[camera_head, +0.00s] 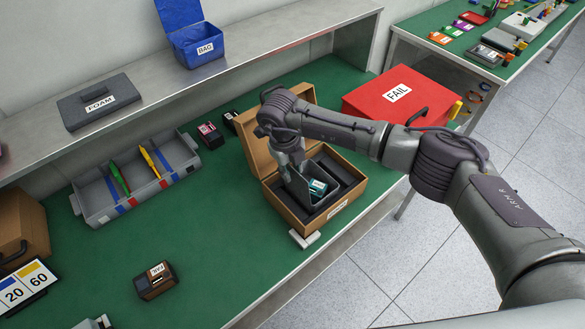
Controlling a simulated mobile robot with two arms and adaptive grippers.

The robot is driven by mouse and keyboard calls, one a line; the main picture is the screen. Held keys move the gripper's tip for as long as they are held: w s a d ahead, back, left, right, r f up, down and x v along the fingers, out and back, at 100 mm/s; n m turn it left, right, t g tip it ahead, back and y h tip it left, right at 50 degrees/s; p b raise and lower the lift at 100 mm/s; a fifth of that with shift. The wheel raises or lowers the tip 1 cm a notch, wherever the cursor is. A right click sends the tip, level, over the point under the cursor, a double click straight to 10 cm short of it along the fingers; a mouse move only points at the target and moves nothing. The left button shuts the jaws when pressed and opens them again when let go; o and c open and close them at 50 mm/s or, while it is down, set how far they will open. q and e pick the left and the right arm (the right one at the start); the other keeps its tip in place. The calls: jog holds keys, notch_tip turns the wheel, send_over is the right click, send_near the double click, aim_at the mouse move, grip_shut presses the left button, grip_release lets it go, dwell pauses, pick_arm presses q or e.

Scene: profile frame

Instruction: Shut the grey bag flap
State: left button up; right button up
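A small teal item (317,187) shows in the bag's opening. A grey panel, which looks like the bag's flap (298,186), stands tilted up at the bag's left side, under my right gripper. My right gripper (290,164) points down into the box, at or just above the top of this panel. Its fingertips are small and partly hidden, so I cannot tell whether they are open, shut or touching the panel. My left gripper is not in view.
The box lid (259,142) stands open behind my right gripper. A red FAIL case (372,108) is right of the box. A grey divided tray (98,196) stands left. A FOAM block (95,102) and blue BAG bin (196,45) are on the shelf.

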aim_at(293, 179)
jog(key=shift+w+d+f, duration=0.1)
jog(key=shift+f, duration=1.15)
grip_shut()
